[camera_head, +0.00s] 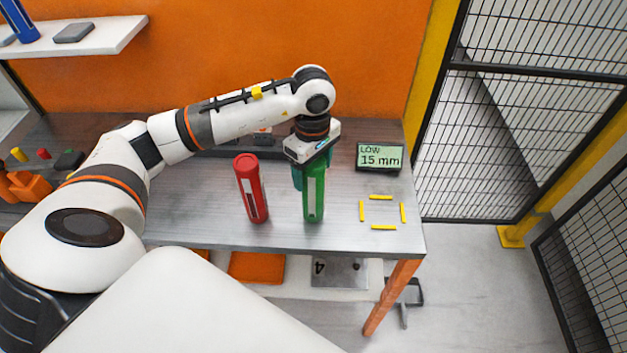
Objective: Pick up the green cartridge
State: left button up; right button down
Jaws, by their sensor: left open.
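The green cartridge (314,194) stands upright on the grey workbench (200,222), near its front edge, with a pale label down its side. My left gripper (313,168) points down over the cartridge's top, its fingers around or beside the upper part. It is open; I cannot tell whether a finger touches the cartridge. The gripper hides the cartridge's top. A red cartridge (251,188) stands upright just to the left, apart from the green one. My right gripper is not in view.
A small display (380,157) reading "LOW 15 mm" stands at the back right. Yellow strips (383,227) mark a clear square on the bench's right. Orange parts (28,185) lie at the far left. A mesh fence (530,110) stands right of the bench.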

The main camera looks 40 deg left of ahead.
pick_arm(q)
jog(key=shift+f, duration=0.8)
jog(key=c, duration=1.4)
grip_shut()
jog(key=shift+w+r, duration=0.1)
jog(key=shift+r, duration=0.05)
